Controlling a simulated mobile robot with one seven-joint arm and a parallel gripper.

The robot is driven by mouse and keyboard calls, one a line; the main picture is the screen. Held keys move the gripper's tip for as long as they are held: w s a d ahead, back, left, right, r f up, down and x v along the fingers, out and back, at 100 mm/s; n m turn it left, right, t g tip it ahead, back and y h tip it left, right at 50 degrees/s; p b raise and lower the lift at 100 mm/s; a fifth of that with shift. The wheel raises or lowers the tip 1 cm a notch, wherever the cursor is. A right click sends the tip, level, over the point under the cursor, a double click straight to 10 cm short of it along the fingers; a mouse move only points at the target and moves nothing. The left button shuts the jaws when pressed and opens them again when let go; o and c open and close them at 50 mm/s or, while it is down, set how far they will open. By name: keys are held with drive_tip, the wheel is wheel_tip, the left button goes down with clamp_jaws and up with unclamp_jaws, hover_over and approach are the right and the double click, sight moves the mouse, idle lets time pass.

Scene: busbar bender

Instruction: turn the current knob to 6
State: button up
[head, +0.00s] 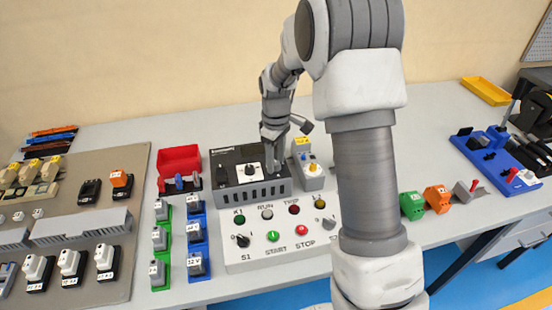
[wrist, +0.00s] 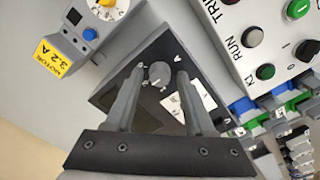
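In the wrist view a round grey knob (wrist: 158,73) shows on the unit's dark face (wrist: 138,88). My gripper (wrist: 160,72) is open, its two fingers on either side of that knob in the picture; contact cannot be told. In the head view my gripper (head: 272,165) is over the unit's right part. A grey motor unit (head: 310,180) marked 3.2 A, with a numbered dial (wrist: 108,6), stands beside it. No label reading "current" is legible.
The button panel (head: 238,222) with lamps, a selector and START and STOP buttons lies in front. A red bin (head: 180,160) and green and blue terminal blocks (head: 195,233) are left. Green, orange and grey pieces (head: 438,198) stand right. My arm hides part of the table.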

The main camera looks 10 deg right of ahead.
clamp_jaws()
drive_tip(key=shift+m, duration=0.3)
drive_tip(key=m+p, duration=0.1)
drive_tip(key=m, duration=0.4)
drive_tip(key=shift+m, duration=0.3)
drive_tip(key=m, duration=0.5)
drive_tip(key=shift+m+p, duration=0.3)
drive_tip(key=shift+p, duration=0.05)
idle(0.3)
drive_tip(key=shift+o, duration=1.2)
unclamp_jaws()
drive_tip(key=shift+r, duration=0.1)
